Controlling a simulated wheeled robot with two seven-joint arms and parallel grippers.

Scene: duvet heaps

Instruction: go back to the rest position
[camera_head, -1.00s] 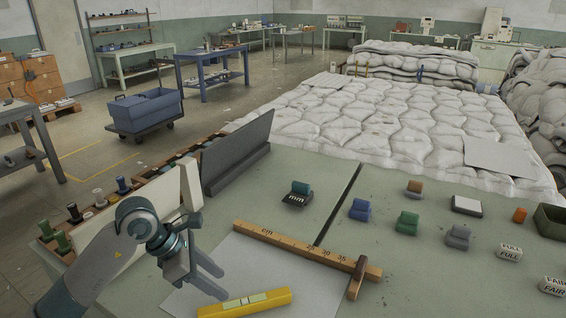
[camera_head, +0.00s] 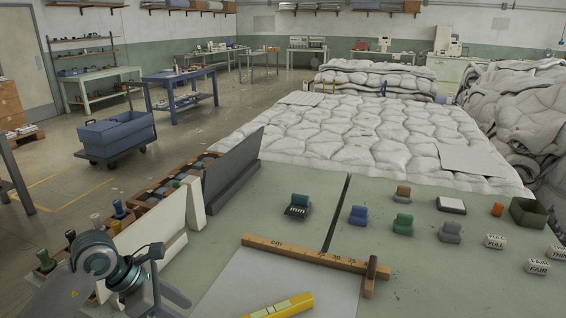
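My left gripper (camera_head: 170,290) is low at the left, above the green table (camera_head: 300,228) and beside the white sheet (camera_head: 235,285). One finger shows clearly; the lower part is cut by the bottom edge. It holds nothing that I can see. My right gripper is not in view.
A wooden ruler (camera_head: 305,253) and a yellow level (camera_head: 278,307) lie near the sheet. Several stamps, such as the green one (camera_head: 403,224), stand to the right. A grey upright panel (camera_head: 235,170) and a white panel (camera_head: 150,235) stand at the left. A quilted duvet (camera_head: 350,135) lies behind.

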